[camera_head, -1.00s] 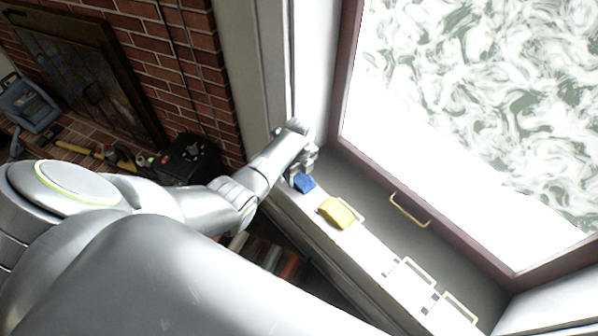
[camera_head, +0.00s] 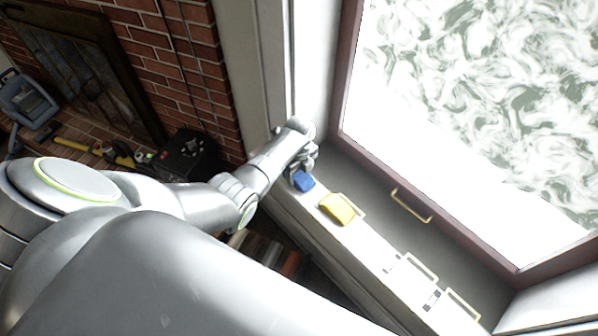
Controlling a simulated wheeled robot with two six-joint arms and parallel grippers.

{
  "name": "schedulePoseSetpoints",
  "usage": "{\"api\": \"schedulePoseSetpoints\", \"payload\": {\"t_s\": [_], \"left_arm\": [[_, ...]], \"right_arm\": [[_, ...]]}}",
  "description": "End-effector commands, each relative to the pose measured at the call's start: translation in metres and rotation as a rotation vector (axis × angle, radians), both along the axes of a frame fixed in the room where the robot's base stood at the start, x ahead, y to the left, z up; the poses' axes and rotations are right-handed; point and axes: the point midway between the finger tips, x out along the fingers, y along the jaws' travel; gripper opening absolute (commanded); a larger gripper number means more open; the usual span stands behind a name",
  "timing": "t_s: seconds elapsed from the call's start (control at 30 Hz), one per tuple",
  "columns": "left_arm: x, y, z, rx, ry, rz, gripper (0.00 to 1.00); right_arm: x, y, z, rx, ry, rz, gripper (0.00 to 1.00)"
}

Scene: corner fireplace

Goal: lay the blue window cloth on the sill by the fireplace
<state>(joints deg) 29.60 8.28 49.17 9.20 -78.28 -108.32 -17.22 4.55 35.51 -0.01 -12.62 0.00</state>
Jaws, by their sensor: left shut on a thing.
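The blue window cloth (camera_head: 303,181) is a small folded patch at the left end of the window sill (camera_head: 368,247). My left gripper (camera_head: 300,171) is shut on the cloth, at the sill's corner near the wall. The gripper hides part of the cloth. I cannot tell whether the cloth touches the sill. My right gripper is not in view.
A yellow cloth or sponge (camera_head: 337,208) lies on the sill just right of the blue cloth. Metal handles (camera_head: 411,206) stand along the sill and window frame. The brick fireplace (camera_head: 90,75) is at the left, with tools and a black box (camera_head: 188,155) on the floor.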

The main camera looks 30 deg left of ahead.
Motion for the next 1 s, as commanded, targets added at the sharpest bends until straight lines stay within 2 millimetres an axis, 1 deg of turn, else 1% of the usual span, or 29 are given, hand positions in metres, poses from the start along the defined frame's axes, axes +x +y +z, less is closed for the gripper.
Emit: {"api": "schedulePoseSetpoints", "payload": {"t_s": [0.67, 0.7, 0.8, 0.87, 0.9, 1.0], "left_arm": [[0.0003, -0.0002, -0.0108, 0.0, 0.0, 0.0, 0.38], [0.0003, -0.0002, -0.0104, 0.0, 0.0, 0.0, 0.59], [0.0002, -0.0002, -0.0102, 0.0, 0.0, 0.0, 0.72], [0.0002, -0.0002, -0.0102, 0.0, 0.0, 0.0, 0.8], [0.0002, -0.0002, -0.0102, 0.0, 0.0, 0.0, 0.82], [0.0001, -0.0001, -0.0102, 0.0, 0.0, 0.0, 0.82]], "right_arm": [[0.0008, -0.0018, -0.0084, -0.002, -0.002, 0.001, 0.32], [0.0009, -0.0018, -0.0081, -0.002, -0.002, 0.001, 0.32], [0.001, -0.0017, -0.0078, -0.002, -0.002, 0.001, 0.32], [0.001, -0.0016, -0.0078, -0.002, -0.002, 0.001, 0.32], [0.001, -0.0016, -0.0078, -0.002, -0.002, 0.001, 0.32], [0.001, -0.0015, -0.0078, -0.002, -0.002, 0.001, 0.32]]}}
